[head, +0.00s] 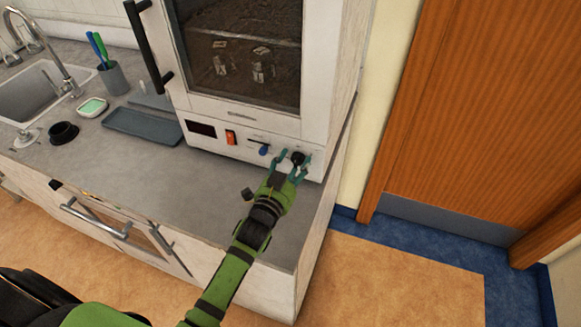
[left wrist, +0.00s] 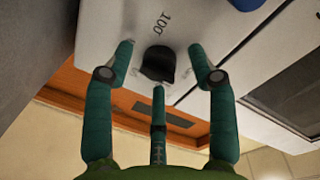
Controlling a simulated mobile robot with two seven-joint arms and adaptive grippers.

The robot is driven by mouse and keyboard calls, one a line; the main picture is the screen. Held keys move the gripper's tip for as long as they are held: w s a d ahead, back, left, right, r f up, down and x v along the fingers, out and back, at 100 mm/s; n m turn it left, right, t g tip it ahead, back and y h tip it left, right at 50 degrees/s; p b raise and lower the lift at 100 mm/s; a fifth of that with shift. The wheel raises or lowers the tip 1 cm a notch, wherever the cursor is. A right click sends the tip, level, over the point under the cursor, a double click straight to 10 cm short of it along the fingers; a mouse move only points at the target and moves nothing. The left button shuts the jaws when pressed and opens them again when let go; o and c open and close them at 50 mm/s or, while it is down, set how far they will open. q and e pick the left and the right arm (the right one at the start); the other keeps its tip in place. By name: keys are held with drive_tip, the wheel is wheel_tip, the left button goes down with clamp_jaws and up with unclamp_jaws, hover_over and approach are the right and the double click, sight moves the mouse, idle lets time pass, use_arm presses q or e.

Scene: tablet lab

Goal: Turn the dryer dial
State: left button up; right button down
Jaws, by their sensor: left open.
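The dryer (head: 240,75) is a white cabinet with a dark window, standing on the grey counter. Its black dial (head: 298,158) is at the right end of the lower front panel. In the left wrist view the dial (left wrist: 158,64) sits between the fingertips, with the marking "100" beside it. My left gripper (head: 291,165) is open, its teal fingers on both sides of the dial; I cannot tell whether they touch it. It also shows in the left wrist view (left wrist: 160,75). My right gripper is not in view.
The panel also has a blue knob (head: 264,149), a red switch (head: 231,137) and a dark display (head: 200,128). A grey tray (head: 142,127), a black round piece (head: 63,132) and a sink (head: 32,95) are to the left. A wooden door (head: 480,110) is at right.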

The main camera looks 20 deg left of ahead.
use_arm(q)
drive_tip(key=s+a, duration=0.1)
drive_tip(key=s, duration=1.1)
drive_tip(key=shift+r, duration=0.4)
